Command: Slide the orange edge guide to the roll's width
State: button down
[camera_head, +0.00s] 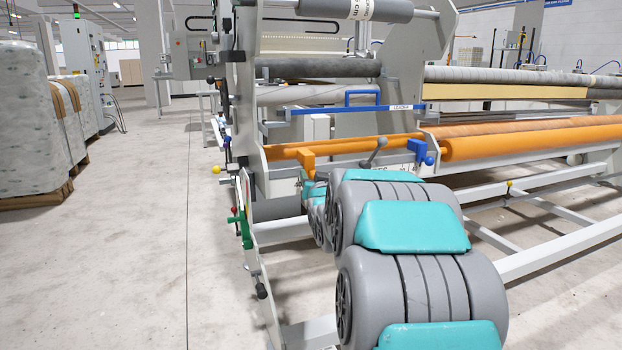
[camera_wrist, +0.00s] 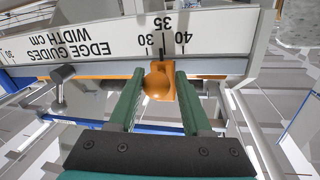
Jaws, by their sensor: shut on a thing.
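The orange edge guide (camera_head: 308,160) sits at the left part of the cross rail in the head view. In the wrist view, my gripper (camera_wrist: 159,76) is shut on the round orange knob (camera_wrist: 157,84) of this guide, one green finger on each side. The white width scale (camera_wrist: 95,38) appears upside down behind it. A dark mark by the guide stands under the 35, between the 30 and the 40. In the head view my arm hides the fingers.
A blue edge guide (camera_head: 420,150) is farther right on the rail. A dark lever (camera_head: 376,150) stands between the guides and also shows left of my gripper in the wrist view (camera_wrist: 62,75). Machine frame bars surround the area. The floor at left (camera_head: 140,240) is clear.

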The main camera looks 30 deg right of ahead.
jog(key=shift+d, duration=0.1)
jog(key=c, duration=0.5)
grip_release()
jog(key=shift+s, duration=0.1)
jog(key=shift+v, duration=3.85)
